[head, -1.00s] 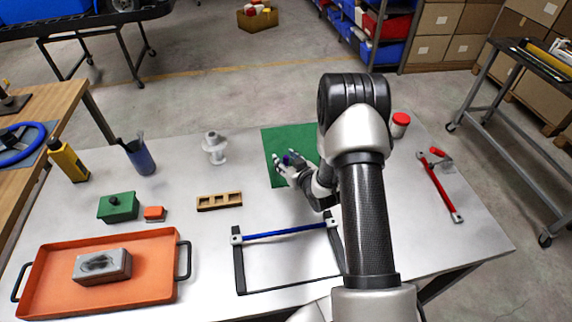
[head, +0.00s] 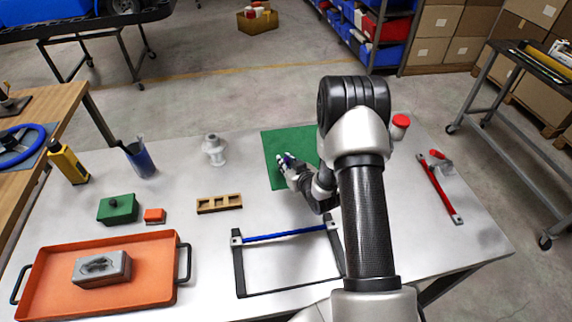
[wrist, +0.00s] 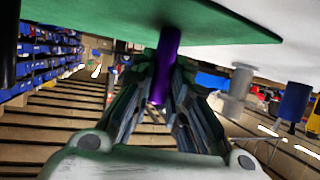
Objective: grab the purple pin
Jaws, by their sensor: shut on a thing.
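The purple pin (wrist: 165,72) shows in the wrist view, between the two fingers of my gripper (wrist: 160,98). The fingers are shut on it from both sides. Its one end meets or lies close to the green mat, and I cannot tell whether it touches. In the head view my gripper (head: 285,160) is over the green mat (head: 280,140), and only a small dark purple bit of the pin shows at the fingertips. My arm hides the right part of the mat.
A wooden block with square holes (head: 219,202) lies left of my gripper. A blue-barred frame (head: 280,236) stands in front. A white spool-like part (head: 214,150) stands at the left. A red-capped jar (head: 400,124) and red bar (head: 444,190) are at the right.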

